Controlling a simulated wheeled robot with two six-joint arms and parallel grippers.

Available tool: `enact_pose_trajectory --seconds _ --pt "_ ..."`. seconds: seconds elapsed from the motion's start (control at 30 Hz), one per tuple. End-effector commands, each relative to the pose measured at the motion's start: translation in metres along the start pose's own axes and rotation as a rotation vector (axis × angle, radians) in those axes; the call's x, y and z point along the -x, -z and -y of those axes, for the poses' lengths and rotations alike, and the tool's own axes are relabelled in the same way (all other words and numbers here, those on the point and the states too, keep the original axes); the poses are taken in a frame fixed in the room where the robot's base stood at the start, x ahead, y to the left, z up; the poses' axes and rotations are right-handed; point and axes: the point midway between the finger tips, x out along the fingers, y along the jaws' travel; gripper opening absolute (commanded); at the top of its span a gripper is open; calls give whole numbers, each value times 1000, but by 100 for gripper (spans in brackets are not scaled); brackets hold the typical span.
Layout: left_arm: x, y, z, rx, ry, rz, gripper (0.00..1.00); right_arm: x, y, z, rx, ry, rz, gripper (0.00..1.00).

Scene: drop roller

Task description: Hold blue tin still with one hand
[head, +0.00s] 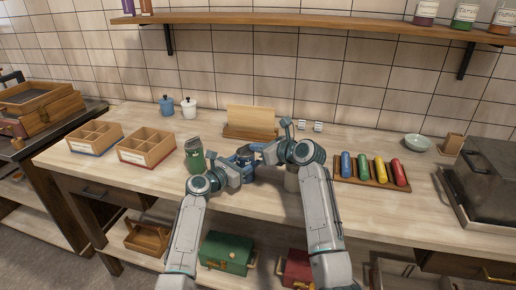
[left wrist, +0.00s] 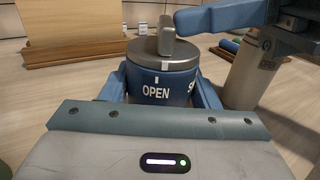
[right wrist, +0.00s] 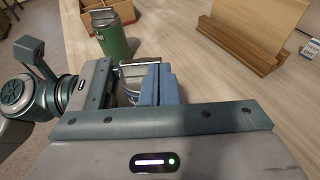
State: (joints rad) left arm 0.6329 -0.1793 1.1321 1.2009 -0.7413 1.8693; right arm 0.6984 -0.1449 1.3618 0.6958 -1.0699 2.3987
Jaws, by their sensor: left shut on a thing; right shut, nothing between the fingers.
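The blue tin (head: 244,154) stands upright on the counter. In the left wrist view the blue tin (left wrist: 165,86) shows a grey metal lid with a raised bar, a white mark and the word OPEN. My left gripper (head: 238,166) is shut around the tin's body, one finger on each side. My right gripper (head: 259,147) is shut and empty, its fingertips beside the lid's bar. In the right wrist view the shut fingers (right wrist: 158,85) partly hide the lid (right wrist: 132,72). I cannot tell whether they touch the bar.
A green canister (head: 195,156) stands left of the tin. A beige cylinder (head: 291,180) stands under my right wrist. A wooden stand (head: 250,133) is behind. Colored rollers lie on a tray (head: 345,182) at right. Divided boxes (head: 146,157) sit at left.

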Motion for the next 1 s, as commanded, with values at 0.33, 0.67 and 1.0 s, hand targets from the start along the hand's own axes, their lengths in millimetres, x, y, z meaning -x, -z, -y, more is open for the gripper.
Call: enact_pose_trajectory --seconds 0.33,0.67,1.0 --pt "0 0 1 0 2 0 27 -3 -1 5 0 2 0 0" --pt "0 0 1 0 2 0 27 -12 -2 16 64 -208 -17 0" --pt "0 0 1 0 2 -1 27 -21 -7 18 126 -402 1 0"
